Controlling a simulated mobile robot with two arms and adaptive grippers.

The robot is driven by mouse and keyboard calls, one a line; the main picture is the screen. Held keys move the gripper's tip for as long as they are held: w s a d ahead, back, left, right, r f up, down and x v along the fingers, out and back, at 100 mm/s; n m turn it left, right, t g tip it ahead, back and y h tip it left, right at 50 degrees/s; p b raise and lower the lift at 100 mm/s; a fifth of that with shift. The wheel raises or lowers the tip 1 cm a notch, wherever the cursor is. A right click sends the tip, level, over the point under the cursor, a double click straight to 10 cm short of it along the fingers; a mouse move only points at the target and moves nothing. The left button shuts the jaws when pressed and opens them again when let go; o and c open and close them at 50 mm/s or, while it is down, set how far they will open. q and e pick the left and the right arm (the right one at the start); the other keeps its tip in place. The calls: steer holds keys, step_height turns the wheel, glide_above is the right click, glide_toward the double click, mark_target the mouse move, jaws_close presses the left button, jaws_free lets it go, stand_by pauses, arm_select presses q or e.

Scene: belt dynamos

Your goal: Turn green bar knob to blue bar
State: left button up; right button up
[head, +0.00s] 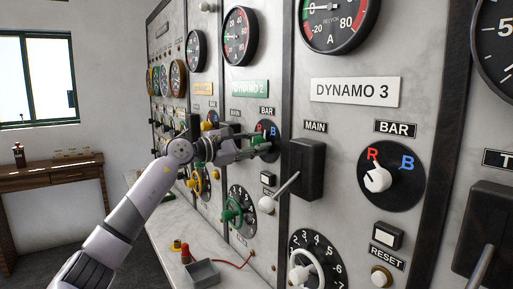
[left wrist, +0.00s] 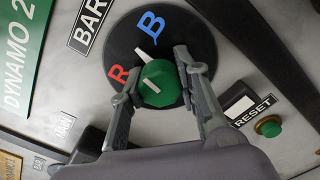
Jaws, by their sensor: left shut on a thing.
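The green bar knob (left wrist: 158,88) sits on a black round dial (left wrist: 190,35) on the Dynamo 2 panel. The dial bears a red R (left wrist: 118,76) and a blue B (left wrist: 152,24). In the left wrist view my left gripper (left wrist: 156,76) has one finger on each side of the knob and is shut on it. A white pointer tip shows just beyond the knob, between R and B. In the head view my left gripper (head: 262,145) reaches the lower part of the same dial (head: 273,130) and hides the knob. My right gripper is not in view.
The green-capped reset button (left wrist: 269,127) is right of the dial in the left wrist view. In the head view a black main switch (head: 307,168) stands out close to the right of my gripper. A green handwheel (head: 233,210) is below.

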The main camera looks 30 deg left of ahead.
arm_select(q)
steer(key=m+b, duration=0.1)
steer(key=m, duration=0.2)
steer(key=shift+m, duration=0.3)
steer(key=shift+m+b, duration=0.35)
steer(key=shift+m, duration=1.25)
steer(key=o, duration=1.2)
steer(key=shift+s+a, duration=0.1)
steer(key=shift+v, duration=5.9)
